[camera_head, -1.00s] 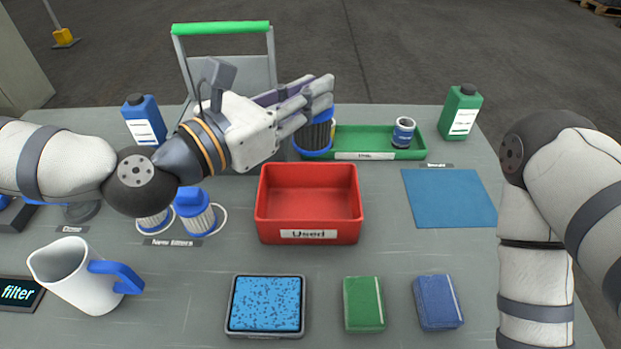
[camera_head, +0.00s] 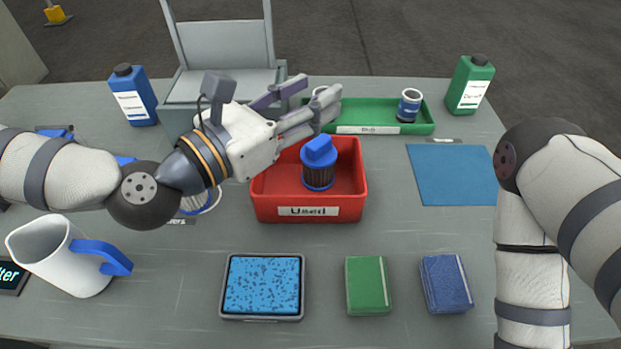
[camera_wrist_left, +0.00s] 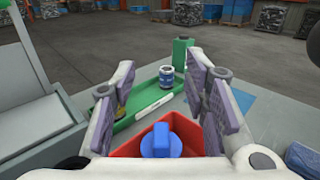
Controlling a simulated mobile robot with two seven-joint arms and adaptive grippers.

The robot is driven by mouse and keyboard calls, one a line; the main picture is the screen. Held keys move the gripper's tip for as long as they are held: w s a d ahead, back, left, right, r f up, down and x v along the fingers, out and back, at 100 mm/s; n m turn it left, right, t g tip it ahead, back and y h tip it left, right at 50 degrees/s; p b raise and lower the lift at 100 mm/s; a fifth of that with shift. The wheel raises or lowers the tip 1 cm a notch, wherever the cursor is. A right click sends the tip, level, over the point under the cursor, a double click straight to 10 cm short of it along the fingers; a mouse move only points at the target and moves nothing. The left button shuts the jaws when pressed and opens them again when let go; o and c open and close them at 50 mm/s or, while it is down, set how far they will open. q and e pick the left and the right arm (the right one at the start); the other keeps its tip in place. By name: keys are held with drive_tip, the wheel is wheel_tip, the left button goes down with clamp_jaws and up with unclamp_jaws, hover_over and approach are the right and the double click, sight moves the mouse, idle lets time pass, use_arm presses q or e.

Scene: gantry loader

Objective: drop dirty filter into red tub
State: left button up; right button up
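The dirty filter (camera_head: 318,165), dark and pleated with a blue cap, is upright inside the red tub (camera_head: 308,208), which is labelled "Used". My left gripper (camera_head: 325,105) is above and just behind the filter, its fingers spread apart and holding nothing. In the left wrist view the filter's blue cap (camera_wrist_left: 160,142) shows below and between the open fingers, over the red tub (camera_wrist_left: 130,148). My right arm stands at the right edge; its gripper is out of the picture.
A green tray (camera_head: 375,117) with a small can (camera_head: 409,105) lies behind the tub. A blue mat (camera_head: 452,175), a green bottle (camera_head: 470,85), a blue bottle (camera_head: 134,97), a white jug (camera_head: 62,258), a blue sponge tray (camera_head: 262,287) and two cloths (camera_head: 368,285) stand around.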

use_arm(q)
wheel_tip(320, 180, up, 10)
idle(0.5)
